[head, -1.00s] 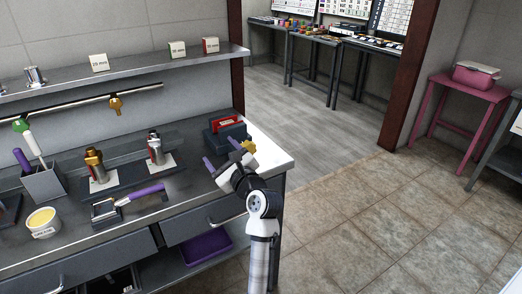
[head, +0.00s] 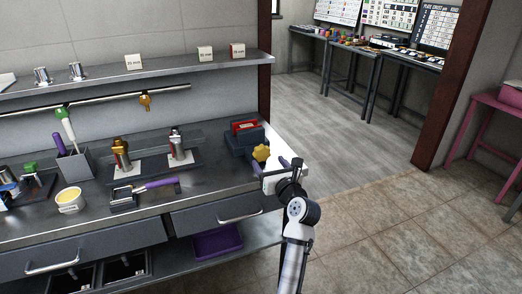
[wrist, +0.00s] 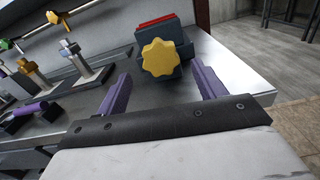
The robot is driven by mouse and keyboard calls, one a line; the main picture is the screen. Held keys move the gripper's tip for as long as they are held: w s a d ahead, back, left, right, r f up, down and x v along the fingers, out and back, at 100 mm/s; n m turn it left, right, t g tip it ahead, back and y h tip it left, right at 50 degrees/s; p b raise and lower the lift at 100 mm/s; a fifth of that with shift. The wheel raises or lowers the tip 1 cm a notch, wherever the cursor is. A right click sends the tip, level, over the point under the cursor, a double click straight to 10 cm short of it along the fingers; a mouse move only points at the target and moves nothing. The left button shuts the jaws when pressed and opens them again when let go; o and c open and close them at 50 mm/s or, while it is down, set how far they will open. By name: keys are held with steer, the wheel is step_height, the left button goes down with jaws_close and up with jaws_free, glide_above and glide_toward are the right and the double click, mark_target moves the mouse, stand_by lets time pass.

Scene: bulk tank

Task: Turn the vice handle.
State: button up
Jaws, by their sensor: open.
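The vice (head: 241,139) is a dark blue-grey block with a red part on top, standing at the right end of the workbench. Its handle is a yellow lobed knob (head: 261,153) on the side facing me. In the wrist view the knob (wrist: 158,57) faces the camera, with the vice body (wrist: 179,38) behind it. My gripper (head: 277,167) is open and empty, just in front of and to the right of the knob in the head view. In the wrist view its purple fingers (wrist: 161,92) stand wide apart, the knob lying beyond and between them, apart from both.
The workbench (head: 205,190) holds a purple-handled tool (head: 145,190), valve-like fittings (head: 122,155), a tool holder (head: 74,163) and a yellow-filled tub (head: 69,200) left of the vice. A shelf (head: 180,68) runs above. Open floor (head: 390,215) lies to the right.

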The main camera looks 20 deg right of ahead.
mark_target(263, 155)
steer(key=w, duration=0.8)
steer(key=shift+w+a+p, duration=0.1)
steer(key=shift+w+p, duration=0.05)
steer(key=shift+p, duration=0.25)
steer(key=c, duration=1)
steer(key=shift+o, duration=0.2)
steer(key=shift+n, duration=3)
steer(key=shift+f, duration=0.1)
